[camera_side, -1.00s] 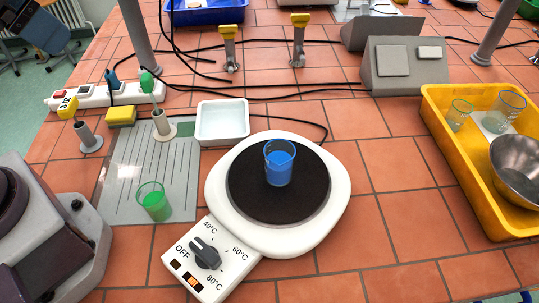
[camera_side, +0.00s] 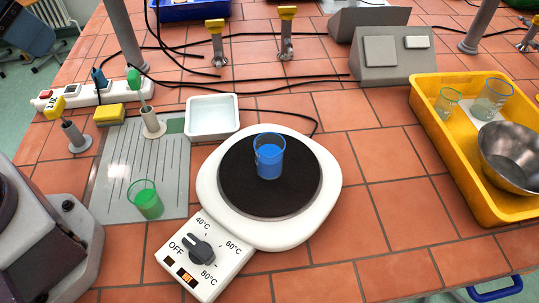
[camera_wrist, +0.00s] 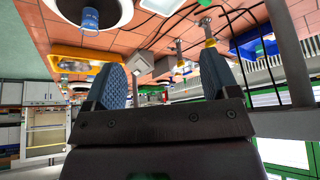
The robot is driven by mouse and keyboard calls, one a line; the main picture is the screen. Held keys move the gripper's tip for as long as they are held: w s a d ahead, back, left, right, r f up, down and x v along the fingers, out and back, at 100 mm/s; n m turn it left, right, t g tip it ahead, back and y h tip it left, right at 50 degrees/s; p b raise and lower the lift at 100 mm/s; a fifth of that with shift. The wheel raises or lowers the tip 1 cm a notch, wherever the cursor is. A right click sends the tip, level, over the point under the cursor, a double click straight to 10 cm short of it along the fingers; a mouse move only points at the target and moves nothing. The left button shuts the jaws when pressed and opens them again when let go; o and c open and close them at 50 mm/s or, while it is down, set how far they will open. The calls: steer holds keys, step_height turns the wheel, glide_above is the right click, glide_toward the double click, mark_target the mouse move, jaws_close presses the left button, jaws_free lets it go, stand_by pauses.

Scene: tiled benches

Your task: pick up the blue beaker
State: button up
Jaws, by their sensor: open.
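The blue beaker (camera_side: 268,158), a clear glass with blue liquid, stands upright on the black disc of the white hotplate (camera_side: 325,203) in the side view. In the wrist view the picture looks upside down, and the blue beaker (camera_wrist: 89,20) shows at the upper left. My gripper (camera_wrist: 165,78) is open in the wrist view, its two blue padded fingers wide apart with nothing between them. The beaker lies outside the fingers, well apart from them. My fingers do not show in the side view.
A green beaker (camera_side: 148,202) stands on the grey mat left of the hotplate, near a white tray (camera_side: 212,119). A yellow tray (camera_side: 432,138) at the right holds glassware and a metal bowl (camera_side: 512,155). Tiles right of the hotplate are clear. A cable runs behind it.

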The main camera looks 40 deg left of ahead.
steer(key=w+d+f+n+g, duration=0.1)
steer(key=w+d+f, duration=0.3)
steer(key=d, duration=0.4)
steer(key=w+d+f+n+g+y, duration=0.1)
steer(key=w+d+f+n, duration=0.3)
steer(key=w+d, duration=0.3)
steer(key=w+d+f+n+g, duration=0.2)
steer(key=w+d, duration=0.4)
steer(key=d, duration=0.4)
step_height(320, 180, down, 2)
steer(key=shift+d+f+n, duration=0.1)
steer(key=shift+n, duration=0.4)
steer(key=shift+f, duration=0.35)
glide_above(270, 152)
steer(key=s+d, duration=0.2)
steer(key=f, duration=0.7)
steer(key=shift+s, duration=0.2)
steer(key=f, duration=0.3)
steer(key=w+a+f, duration=0.1)
steer(key=f, duration=0.1)
steer(key=c, duration=1.1)
